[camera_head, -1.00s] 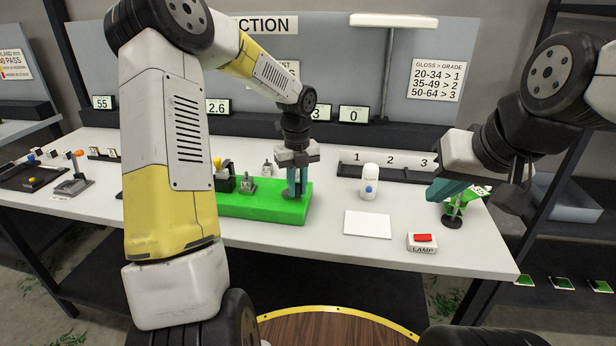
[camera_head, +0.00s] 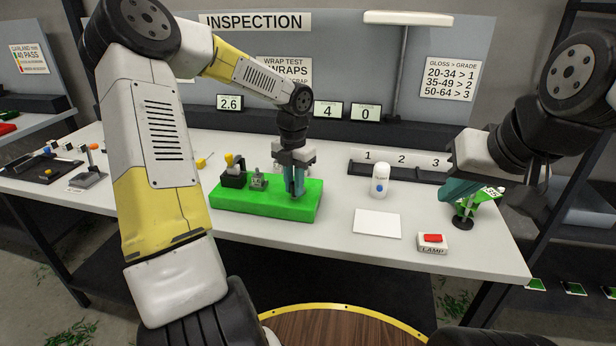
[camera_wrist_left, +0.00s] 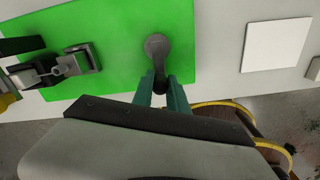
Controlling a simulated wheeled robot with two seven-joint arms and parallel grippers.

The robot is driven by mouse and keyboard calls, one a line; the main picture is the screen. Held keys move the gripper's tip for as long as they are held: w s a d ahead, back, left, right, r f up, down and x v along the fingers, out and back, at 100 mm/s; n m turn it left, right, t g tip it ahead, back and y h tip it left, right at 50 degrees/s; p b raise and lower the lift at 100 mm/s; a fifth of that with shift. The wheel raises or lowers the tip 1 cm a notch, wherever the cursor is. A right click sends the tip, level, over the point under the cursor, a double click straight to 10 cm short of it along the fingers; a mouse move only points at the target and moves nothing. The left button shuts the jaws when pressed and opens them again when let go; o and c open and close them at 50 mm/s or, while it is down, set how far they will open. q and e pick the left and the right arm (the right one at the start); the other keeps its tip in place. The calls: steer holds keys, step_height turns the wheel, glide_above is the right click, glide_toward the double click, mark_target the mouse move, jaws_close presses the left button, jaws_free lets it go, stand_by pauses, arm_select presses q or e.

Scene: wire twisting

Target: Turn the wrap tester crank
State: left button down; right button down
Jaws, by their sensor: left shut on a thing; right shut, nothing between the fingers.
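The wrap tester has a bright green base (camera_head: 262,212) on the table, with a dark clamp block (camera_head: 233,179) and a small grey fixture (camera_head: 258,181) on its left part. The crank (camera_wrist_left: 157,52) is a grey arm with a round hub, seen at the base's right part in the left wrist view. My left gripper (camera_head: 295,190) is above that part, its teal fingers (camera_wrist_left: 162,98) shut on the crank's handle end. In the head view the crank is mostly hidden by the fingers. My right gripper (camera_head: 452,195) is shut and empty beside a green tag on a round black stand (camera_head: 463,222).
A white bottle (camera_head: 380,182), a white card (camera_head: 377,223) and a red-buttoned lamp switch (camera_head: 432,242) are on the table right of the tester. A numbered rack (camera_head: 398,165) stands behind. Displays at the back read 2.6 (camera_head: 230,102), 4 (camera_head: 328,110) and 0 (camera_head: 365,112).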

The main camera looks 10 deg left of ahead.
arm_select(q)
steer(key=shift+w+a+m, duration=0.1)
steer(key=shift+a+m, duration=0.2)
steer(key=shift+m, duration=0.55)
steer(key=shift+w+a+m, duration=0.1)
steer(key=shift+a+m, duration=0.2)
steer(key=shift+m, duration=0.55)
steer(key=shift+a+m, duration=0.15)
steer(key=shift+m, duration=0.15)
steer(key=c, duration=1.3)
jaws_free()
steer(key=shift+r, duration=3.9)
